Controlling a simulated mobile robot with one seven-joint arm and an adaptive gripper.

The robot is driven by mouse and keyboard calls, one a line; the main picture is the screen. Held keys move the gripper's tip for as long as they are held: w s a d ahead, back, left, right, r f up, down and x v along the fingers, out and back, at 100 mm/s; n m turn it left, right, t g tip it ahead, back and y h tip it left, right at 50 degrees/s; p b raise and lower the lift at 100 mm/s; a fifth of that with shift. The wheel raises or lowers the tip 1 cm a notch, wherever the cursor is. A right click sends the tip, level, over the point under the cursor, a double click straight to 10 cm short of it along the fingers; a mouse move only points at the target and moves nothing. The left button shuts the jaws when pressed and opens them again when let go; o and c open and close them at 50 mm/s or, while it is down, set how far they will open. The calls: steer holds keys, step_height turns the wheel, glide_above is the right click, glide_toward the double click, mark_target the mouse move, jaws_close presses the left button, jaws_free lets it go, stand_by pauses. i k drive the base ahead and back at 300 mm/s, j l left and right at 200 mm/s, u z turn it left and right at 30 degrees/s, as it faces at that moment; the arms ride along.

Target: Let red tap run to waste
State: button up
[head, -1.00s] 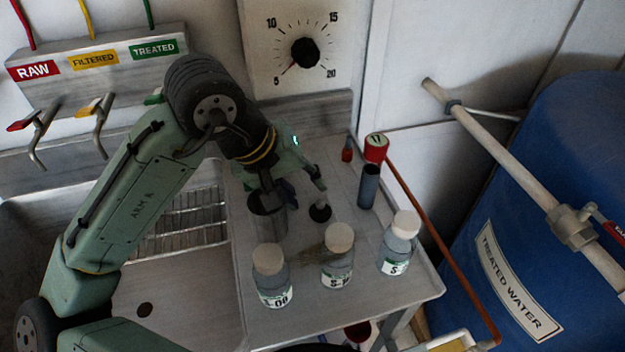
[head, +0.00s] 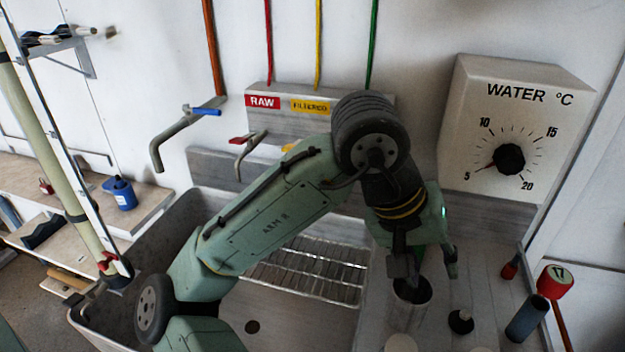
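The red tap (head: 246,148) is on the wall panel under the RAW label (head: 262,102), in the head view, with its spout pointing down over the sink (head: 185,240). Its red handle lies to the left; no water stream shows. My gripper (head: 427,266) is to the right of the sink, well away from the tap. Its two fingers are apart, with nothing visible between them. The left finger is over or just inside the mouth of a grey metal cup (head: 405,318); I cannot tell whether it touches. The yellow tap is mostly hidden by my arm.
A blue-handled tap (head: 188,125) stands left of the red one. A wire rack (head: 305,270) lies in the sink. A black-capped item (head: 461,321), a dark cylinder (head: 527,318) and a red-topped timer (head: 555,281) stand right of my gripper. The WATER °C dial (head: 509,159) is behind.

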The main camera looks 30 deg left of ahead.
mark_target(237, 139)
steer(key=u, duration=1.2)
